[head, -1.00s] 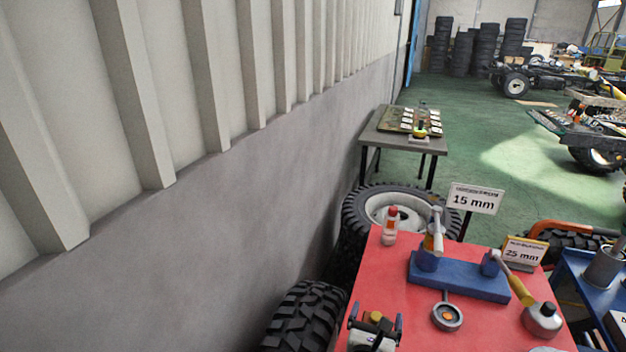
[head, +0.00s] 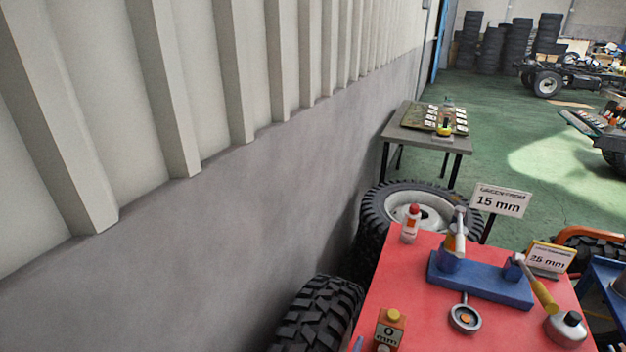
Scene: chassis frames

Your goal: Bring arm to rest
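Neither of my grippers can be made out in the head view. The block stands on the red table top (head: 415,290). The blue stand (head: 480,281) on this table carries upright tools, and a ring-ended gauge (head: 465,317) lies in front of it.
A red-capped bottle (head: 410,224) stands at the table's far left corner. Signs read 15 mm (head: 500,202) and 25 mm (head: 549,258). Tyres (head: 318,315) lie between table and grey wall (head: 230,230). A grey table (head: 425,140) stands farther back, with green floor beside it.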

